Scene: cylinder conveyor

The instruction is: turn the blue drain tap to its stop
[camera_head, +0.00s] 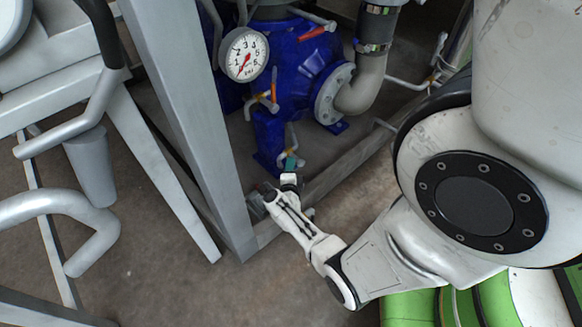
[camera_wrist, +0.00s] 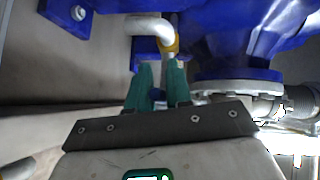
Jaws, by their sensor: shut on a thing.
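My gripper (camera_head: 290,163) reaches low to the foot of the blue pump body (camera_head: 285,70). In the wrist view its two teal fingers (camera_wrist: 158,85) point ahead, close together, with a narrow gap. They are shut on the blue drain tap (camera_wrist: 158,97), of which only a small blue part shows between them. A bent pale pipe (camera_wrist: 150,26) with a yellow collar (camera_wrist: 169,46) comes down just beyond the fingertips. In the head view the tap is hidden by the fingers, and its turn angle cannot be told.
A grey frame post (camera_head: 185,110) stands close left of my gripper. A low grey rail (camera_head: 345,170) runs beside it. A pressure gauge (camera_head: 244,54), an orange-handled valve (camera_head: 274,90) and a flanged elbow pipe (camera_head: 365,90) are above. The floor in front is bare.

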